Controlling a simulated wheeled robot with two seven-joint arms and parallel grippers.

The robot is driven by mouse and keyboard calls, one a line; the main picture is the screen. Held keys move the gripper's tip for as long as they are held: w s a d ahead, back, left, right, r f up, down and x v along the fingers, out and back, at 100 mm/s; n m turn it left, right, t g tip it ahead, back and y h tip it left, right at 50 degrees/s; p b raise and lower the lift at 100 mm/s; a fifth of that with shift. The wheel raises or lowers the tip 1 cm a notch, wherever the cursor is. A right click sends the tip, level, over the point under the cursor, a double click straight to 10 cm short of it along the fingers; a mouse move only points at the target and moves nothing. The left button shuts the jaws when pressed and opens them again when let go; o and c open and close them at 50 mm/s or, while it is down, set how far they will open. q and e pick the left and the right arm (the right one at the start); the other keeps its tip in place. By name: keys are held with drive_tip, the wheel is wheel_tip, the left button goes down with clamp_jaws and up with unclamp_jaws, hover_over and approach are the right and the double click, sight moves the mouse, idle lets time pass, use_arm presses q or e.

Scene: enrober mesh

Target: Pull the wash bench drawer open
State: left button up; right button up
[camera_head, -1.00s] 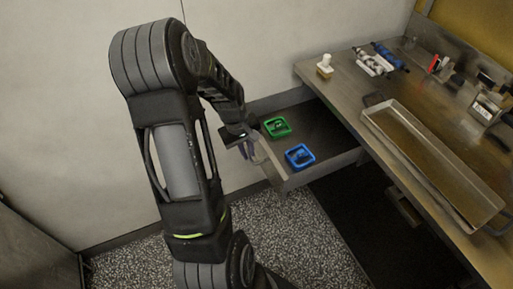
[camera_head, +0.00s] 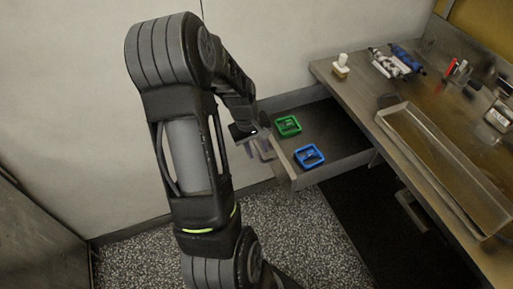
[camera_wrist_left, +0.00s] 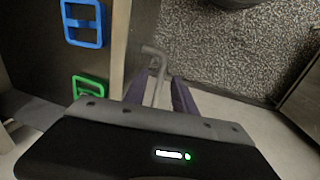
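The wash bench drawer (camera_head: 337,163) stands pulled out from under the bench, its inside showing. Its pale front panel also shows in the left wrist view (camera_wrist_left: 118,55). The drawer handle (camera_wrist_left: 154,72) is a pale bar on that front. My left gripper (camera_head: 260,148) is at the drawer front. In the left wrist view its two purple fingers (camera_wrist_left: 163,92) stand apart on either side of the handle, with what looks like a gap. Contact with the handle is not clear. My right gripper is not in view.
A green tray (camera_head: 288,134) and a blue tray (camera_head: 309,164) lie in the drawer. The steel bench (camera_head: 352,88) holds a long shallow pan (camera_head: 466,216), a white-handled stamp (camera_head: 341,74) and rollers. A wall is behind the drawer. Speckled floor before it is clear.

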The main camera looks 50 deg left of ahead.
use_arm(q)
drive_tip(key=shift+r, duration=0.1)
wheel_tip(320, 180, up, 8)
drive_tip(key=s, duration=0.1)
drive_tip(key=shift+s+a+f, duration=0.15)
drive_tip(key=shift+a+f, duration=0.05)
drive_tip(key=shift+f, duration=0.05)
idle(0.6)
